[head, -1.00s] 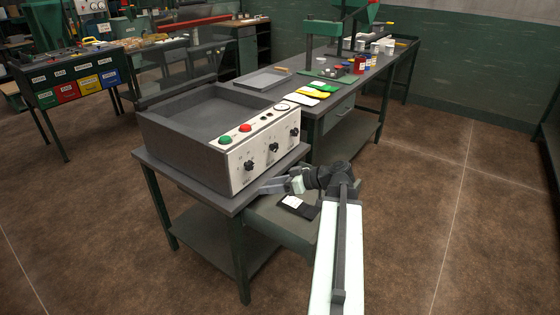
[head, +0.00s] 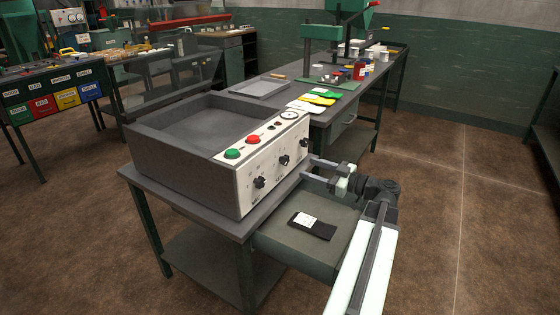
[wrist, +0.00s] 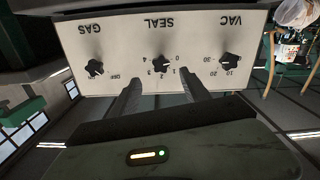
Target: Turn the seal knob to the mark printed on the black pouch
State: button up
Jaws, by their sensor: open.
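The seal knob (head: 283,160) is the black middle knob on the machine's white front panel. In the wrist view, which is upside down, the seal knob (wrist: 162,64) sits under the word SEAL with a 0 to 4 scale; its pointer direction is hard to tell. My gripper (head: 306,167) is open and empty in front of the panel. In the wrist view its two fingers (wrist: 162,90) reach toward the seal knob, one to each side, apart from it. The black pouch (head: 321,230) lies on a lower grey-green surface; its white label is too small to read.
The VAC knob (wrist: 230,63) and GAS knob (wrist: 95,68) flank the seal knob. Green (head: 232,154) and red (head: 253,140) buttons and a gauge (head: 289,115) are on the panel's upper part. A long bench (head: 345,93) with cards and jars stands behind.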

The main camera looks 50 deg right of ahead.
aim_at(287, 161)
jog(key=x, duration=0.8)
jog(key=shift+a, duration=0.1)
grip_shut()
